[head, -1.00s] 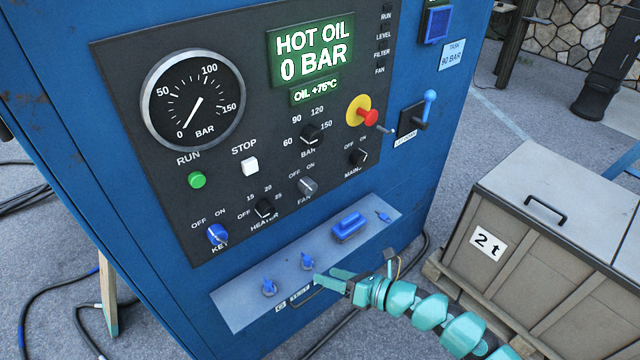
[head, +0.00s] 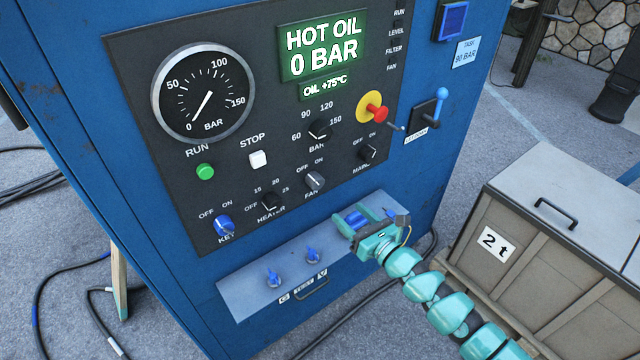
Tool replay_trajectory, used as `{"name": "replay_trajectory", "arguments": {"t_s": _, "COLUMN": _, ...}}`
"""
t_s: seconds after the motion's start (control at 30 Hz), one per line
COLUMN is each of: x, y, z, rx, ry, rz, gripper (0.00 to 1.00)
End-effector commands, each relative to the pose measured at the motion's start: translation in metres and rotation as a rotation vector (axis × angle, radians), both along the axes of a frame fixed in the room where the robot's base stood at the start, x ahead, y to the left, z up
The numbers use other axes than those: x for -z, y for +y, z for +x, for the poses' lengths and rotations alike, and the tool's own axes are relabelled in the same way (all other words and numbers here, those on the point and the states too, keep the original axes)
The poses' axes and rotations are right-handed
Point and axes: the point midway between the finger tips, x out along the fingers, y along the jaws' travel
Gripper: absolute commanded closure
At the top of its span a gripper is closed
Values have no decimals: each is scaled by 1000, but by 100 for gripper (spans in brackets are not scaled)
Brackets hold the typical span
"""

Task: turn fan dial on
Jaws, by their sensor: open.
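The black heater knob (head: 268,202) is left of the fan dial, the bar knob (head: 319,130) above, and the main knob (head: 368,152) to the right. Blue fittings (head: 313,255) stick up from the shelf (head: 240,290). A crate (head: 535,235) stands at the right.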

Motion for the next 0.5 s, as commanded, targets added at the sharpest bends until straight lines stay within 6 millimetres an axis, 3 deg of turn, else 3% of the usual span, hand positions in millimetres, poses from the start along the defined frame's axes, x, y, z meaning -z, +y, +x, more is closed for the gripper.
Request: {"name": "replay_trajectory", "arguments": {"t_s": 0.5, "x": -2, "y": 36, "z": 48, "rx": -1, "ry": -3, "rz": 2, "gripper": 41}}
